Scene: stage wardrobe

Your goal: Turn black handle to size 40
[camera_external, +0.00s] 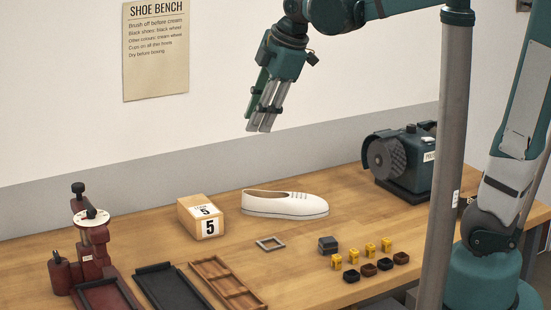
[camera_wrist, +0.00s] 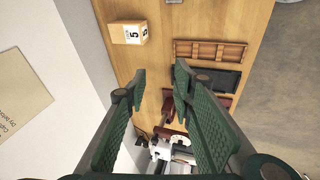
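A dark red device (camera_external: 97,240) stands at the left end of the bench. It has a round white dial (camera_external: 91,217) with small marks and a black handle (camera_external: 78,189) on top. The dial's numbers are too small to read. In the wrist view the device (camera_wrist: 168,108) shows between my fingers, lower down and farther off, partly hidden by them. My gripper (camera_external: 261,127) hangs high above the bench, right of the device and well apart from it. In the wrist view my gripper (camera_wrist: 161,76) has its two green-padded fingers spread, with nothing between them.
A cardboard box marked 5 (camera_external: 201,216), a white shoe (camera_external: 285,203) and a grey square frame (camera_external: 270,243) lie on the bench. Black (camera_external: 180,288) and brown (camera_external: 230,283) trays lie in front. Small blocks (camera_external: 370,250) and a polishing machine (camera_external: 405,160) are at right.

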